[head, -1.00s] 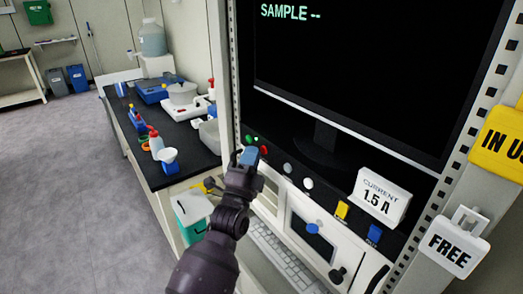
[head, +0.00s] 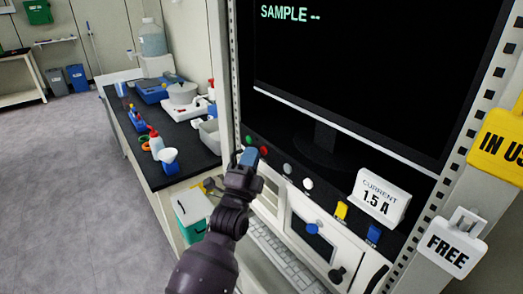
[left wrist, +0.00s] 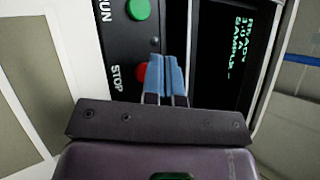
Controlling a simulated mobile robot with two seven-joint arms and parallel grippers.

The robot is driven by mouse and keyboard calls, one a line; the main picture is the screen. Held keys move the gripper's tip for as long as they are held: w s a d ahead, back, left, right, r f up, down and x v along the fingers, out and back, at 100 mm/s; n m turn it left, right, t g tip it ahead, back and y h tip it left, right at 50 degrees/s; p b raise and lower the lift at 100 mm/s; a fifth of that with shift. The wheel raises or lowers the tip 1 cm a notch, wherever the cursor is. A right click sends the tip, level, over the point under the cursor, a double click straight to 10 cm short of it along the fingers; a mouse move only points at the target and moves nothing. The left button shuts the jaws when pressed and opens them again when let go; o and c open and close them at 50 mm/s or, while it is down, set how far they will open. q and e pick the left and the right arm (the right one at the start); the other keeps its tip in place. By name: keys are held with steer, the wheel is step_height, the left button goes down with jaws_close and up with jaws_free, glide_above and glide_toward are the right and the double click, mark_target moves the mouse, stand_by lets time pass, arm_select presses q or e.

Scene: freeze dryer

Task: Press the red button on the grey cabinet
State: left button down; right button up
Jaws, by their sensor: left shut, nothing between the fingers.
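The red button (head: 264,151) is on the dark panel strip of the grey cabinet (head: 462,165), below the monitor. In the left wrist view the red button (left wrist: 141,74) sits beside the word STOP, partly covered by my fingers. A green button (left wrist: 138,9) beside RUN is above it. My left gripper (head: 249,156) is shut and empty, its blue fingertips (left wrist: 166,60) pointing at the panel and overlapping the red button's right edge in the wrist view. I cannot tell whether they touch it. My right gripper is not in view.
A keyboard (head: 275,250) lies below. A black-topped bench (head: 190,150) with lab items stands left. The floor (head: 70,170) beyond is clear.

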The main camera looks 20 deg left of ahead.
arm_select(q)
steer(key=shift+s+a, duration=0.2)
steer(key=shift+s, duration=0.1)
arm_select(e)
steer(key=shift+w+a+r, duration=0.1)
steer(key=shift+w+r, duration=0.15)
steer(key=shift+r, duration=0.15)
arm_select(q)
steer(key=s+a, duration=0.1)
steer(key=s+a+p, duration=0.1)
steer(key=s, duration=0.1)
steer(key=s+a+p, duration=0.1)
steer(key=s, duration=0.1)
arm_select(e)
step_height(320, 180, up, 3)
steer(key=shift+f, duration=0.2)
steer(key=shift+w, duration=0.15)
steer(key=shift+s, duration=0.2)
